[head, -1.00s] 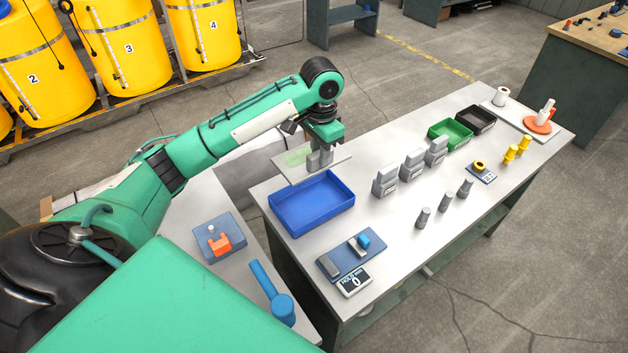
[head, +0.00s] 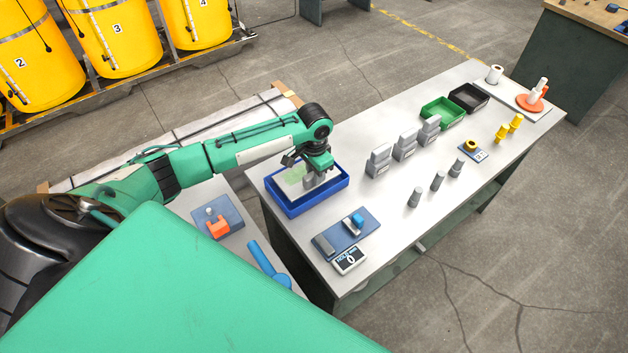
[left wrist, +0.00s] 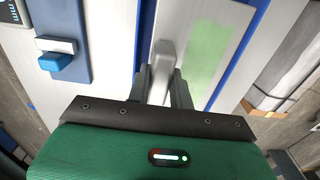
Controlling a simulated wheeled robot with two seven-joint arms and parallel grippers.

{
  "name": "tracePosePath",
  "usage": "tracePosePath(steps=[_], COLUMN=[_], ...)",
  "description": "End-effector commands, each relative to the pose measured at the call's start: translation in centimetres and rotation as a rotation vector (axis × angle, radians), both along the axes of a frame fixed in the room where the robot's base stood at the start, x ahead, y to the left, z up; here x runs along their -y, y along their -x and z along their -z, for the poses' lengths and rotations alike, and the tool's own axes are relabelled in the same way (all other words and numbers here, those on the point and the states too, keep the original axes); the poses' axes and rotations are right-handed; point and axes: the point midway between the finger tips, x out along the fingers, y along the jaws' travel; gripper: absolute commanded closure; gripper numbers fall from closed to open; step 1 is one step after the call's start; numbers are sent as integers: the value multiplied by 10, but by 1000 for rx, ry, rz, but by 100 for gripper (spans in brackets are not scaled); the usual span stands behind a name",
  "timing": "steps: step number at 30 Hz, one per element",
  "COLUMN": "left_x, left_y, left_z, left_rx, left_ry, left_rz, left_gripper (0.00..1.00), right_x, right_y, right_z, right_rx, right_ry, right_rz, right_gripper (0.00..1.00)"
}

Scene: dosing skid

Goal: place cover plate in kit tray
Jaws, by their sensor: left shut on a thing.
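The cover plate (head: 294,176) is a flat light grey plate with a pale green patch and a raised grip. It also shows in the left wrist view (left wrist: 207,50). My left gripper (head: 310,181) is shut on the plate's grip, with its fingers (left wrist: 162,82) on either side of it. The blue kit tray (head: 309,208) is on the near left end of the grey bench. The plate is within the tray's outline, low and roughly level; I cannot tell if it touches the floor. My right gripper is out of view.
A blue fixture board (head: 328,243) and a small display (head: 350,260) are right of and nearer than the tray. Several grey blocks (head: 404,146) stand beyond, with green (head: 441,112) and black bins farther back. Bare bench lies between.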

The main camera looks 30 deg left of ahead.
Motion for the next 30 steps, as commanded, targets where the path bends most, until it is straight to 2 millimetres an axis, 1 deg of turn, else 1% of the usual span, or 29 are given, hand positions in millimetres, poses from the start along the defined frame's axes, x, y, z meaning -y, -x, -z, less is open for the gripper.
tracePosePath(steps=[4,6,9,20,21,22,30], left_x=[0,0,0,0,0,0,0], left_y=[0,0,0,0,0,0,0], left_z=[16,27,38,42,43,43,42], left_rx=[-2,-2,0,1,0,0,0], left_ry=[-1,-1,0,0,0,0,-1], left_rz=[-1,-1,-1,0,0,0,0], left_gripper=[100,100,100,100,70,69,69], right_x=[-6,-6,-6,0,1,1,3], right_y=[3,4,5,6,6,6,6], right_z=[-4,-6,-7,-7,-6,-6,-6], right_rx=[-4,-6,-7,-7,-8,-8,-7], right_ry=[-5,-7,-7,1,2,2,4], right_rz=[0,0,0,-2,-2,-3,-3], right_gripper=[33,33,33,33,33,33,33])
